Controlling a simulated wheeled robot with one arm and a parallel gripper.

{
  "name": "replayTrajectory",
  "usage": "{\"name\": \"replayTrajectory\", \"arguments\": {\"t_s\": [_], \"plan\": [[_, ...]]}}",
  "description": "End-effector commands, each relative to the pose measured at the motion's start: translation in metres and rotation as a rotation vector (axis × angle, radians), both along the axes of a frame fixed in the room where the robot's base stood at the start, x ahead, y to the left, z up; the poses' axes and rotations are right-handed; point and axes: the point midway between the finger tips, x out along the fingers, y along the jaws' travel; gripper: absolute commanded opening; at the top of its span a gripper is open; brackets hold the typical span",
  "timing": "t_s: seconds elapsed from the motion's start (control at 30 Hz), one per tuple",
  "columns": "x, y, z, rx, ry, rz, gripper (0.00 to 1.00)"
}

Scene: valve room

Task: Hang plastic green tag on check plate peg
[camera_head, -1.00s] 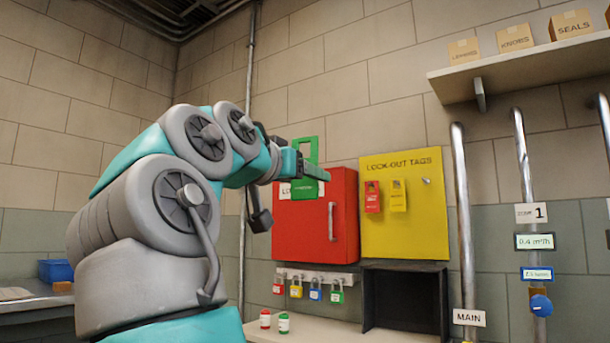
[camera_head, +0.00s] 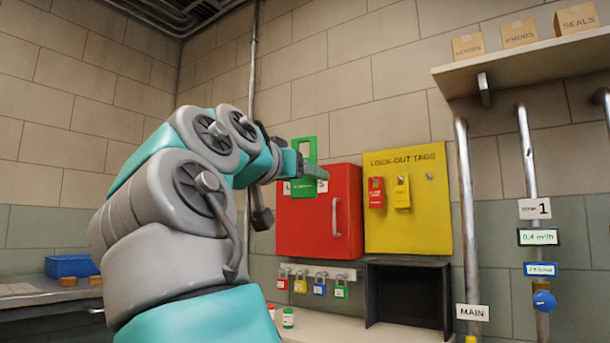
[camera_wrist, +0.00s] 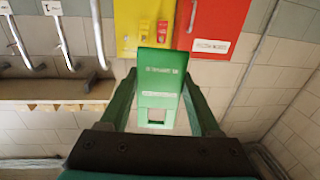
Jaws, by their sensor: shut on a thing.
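The plastic green tag (camera_head: 304,182) is held by my gripper (camera_head: 316,171) in front of the red cabinet in the head view. In the wrist view the tag (camera_wrist: 158,88) is between the two fingers of my gripper (camera_wrist: 160,78), with a square opening at its lower end. A yellow board (camera_head: 437,226) marked LOCK-OUT TAGS is on the wall, with a red tag (camera_head: 376,192) and a yellow tag (camera_head: 402,192) hanging on it. A small pale peg-like point (camera_head: 429,176) shows to their right. I cannot make out any plate marked check.
The red cabinet (camera_head: 318,225) stands beside the yellow board. Several padlocks (camera_head: 320,284) hang below it, and a black open box (camera_head: 407,300) is under the board. Vertical pipes (camera_head: 467,220) stand at right. A shelf with boxes (camera_head: 520,34) juts out at upper right.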

Motion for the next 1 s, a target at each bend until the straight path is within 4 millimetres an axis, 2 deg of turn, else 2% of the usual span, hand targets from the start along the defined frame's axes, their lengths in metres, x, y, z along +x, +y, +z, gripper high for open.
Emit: {"name": "replayTrajectory", "arguments": {"t_s": [0.6,0.7,1.0], "plan": [[0.012,0.007,-0.006,0.005,0.006,0.024,0.11],[0.023,0.013,-0.010,0.004,0.006,0.041,0.11],[0.026,0.015,-0.011,0.002,-0.001,0.050,0.11]]}}
